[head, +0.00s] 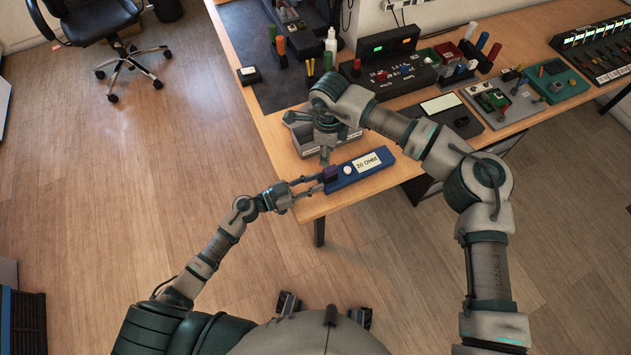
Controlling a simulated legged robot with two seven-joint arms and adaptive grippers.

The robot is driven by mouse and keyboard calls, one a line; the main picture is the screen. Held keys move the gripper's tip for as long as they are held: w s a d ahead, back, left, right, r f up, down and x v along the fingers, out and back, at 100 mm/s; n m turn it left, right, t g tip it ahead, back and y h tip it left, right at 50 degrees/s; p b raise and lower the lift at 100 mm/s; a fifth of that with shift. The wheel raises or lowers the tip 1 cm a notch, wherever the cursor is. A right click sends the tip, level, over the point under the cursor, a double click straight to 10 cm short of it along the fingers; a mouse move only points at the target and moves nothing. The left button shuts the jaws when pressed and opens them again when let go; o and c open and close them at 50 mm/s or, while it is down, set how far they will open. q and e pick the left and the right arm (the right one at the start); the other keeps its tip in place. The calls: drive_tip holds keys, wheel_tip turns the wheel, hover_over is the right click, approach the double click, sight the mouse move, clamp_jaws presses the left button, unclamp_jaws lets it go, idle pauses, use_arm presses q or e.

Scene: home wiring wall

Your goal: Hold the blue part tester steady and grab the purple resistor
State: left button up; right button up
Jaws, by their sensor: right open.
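The blue part tester (366,176) lies on the near left corner of the wooden table, with a white label and a round white button on top. The purple resistor (330,173) is a small dark purple piece at the tester's left end. My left gripper (321,184) reaches in from the left, its fingertips at that end of the tester; whether they grip it is not clear. My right gripper (325,160) points down just above the purple resistor, open, with its fingers partly hidden by its own wrist.
A grey bin (341,138) stands just behind the tester, partly hidden by my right arm. A black device with a green display (390,42), boards and colored tools fill the back of the wooden table (312,207). An office chair (97,22) stands at the far left.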

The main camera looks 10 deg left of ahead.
drive_tip(key=shift+a, duration=0.3)
drive_tip(key=shift+d, duration=0.35)
use_arm(q)
drive_tip(key=v, duration=1)
drive_tip(key=shift+s, duration=0.5)
use_arm(e)
drive_tip(key=shift+a, duration=0.15)
